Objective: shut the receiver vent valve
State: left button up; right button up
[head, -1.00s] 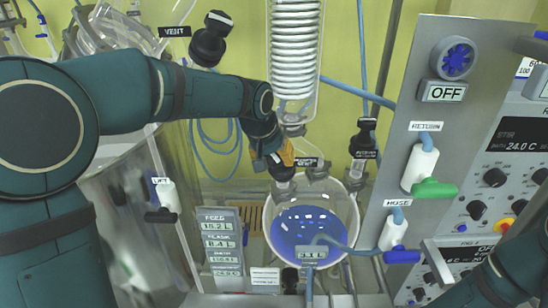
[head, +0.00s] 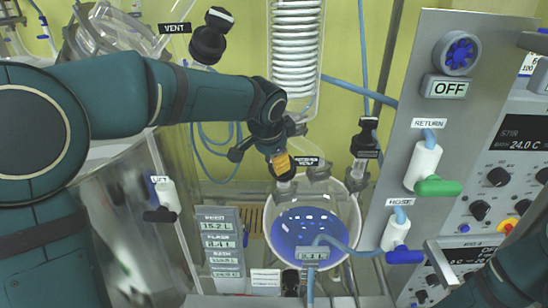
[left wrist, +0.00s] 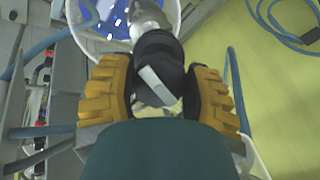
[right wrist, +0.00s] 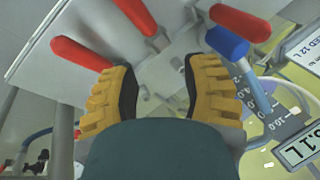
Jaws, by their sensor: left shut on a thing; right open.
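The receiver, a round glass vessel with blue liquid (head: 322,207), stands below the coiled condenser. My left gripper (head: 283,168) is at its top; in the left wrist view the fingers (left wrist: 160,95) are shut on a black knob (left wrist: 158,62) with a pale bar across it. The label beside it (head: 306,163) is too blurred to read surely. Another black-capped valve (head: 364,142) with a small, unclear label stands to the right. My right gripper (right wrist: 158,92) is open and empty in the right wrist view; its fingertips are outside the head view.
A panel at right carries a green RETURN handle (head: 438,187) and a blue HOSE handle (head: 404,257). The black VENT knob (head: 208,45) is at upper left. Red handles (right wrist: 82,53) and a blue-capped handle (right wrist: 228,43) lie near my right gripper.

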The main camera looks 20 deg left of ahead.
pick_arm(q)
jog(key=m, duration=0.3)
jog(key=shift+m+t+y, duration=0.3)
jog(key=shift+m, duration=0.1)
jog(key=m, duration=0.3)
jog(key=shift+w+a+t, duration=0.1)
jog(key=shift+t, duration=0.2)
jog(key=m, duration=0.4)
jog(key=shift+r+t, duration=0.1)
jog(key=shift+t, duration=0.2)
jog(key=shift+m+t+p, duration=0.3)
jog(key=shift+m+p, duration=0.1)
jog(key=shift+m, duration=1.2)
jog(key=o, duration=1.2)
jog(key=shift+w, duration=0.1)
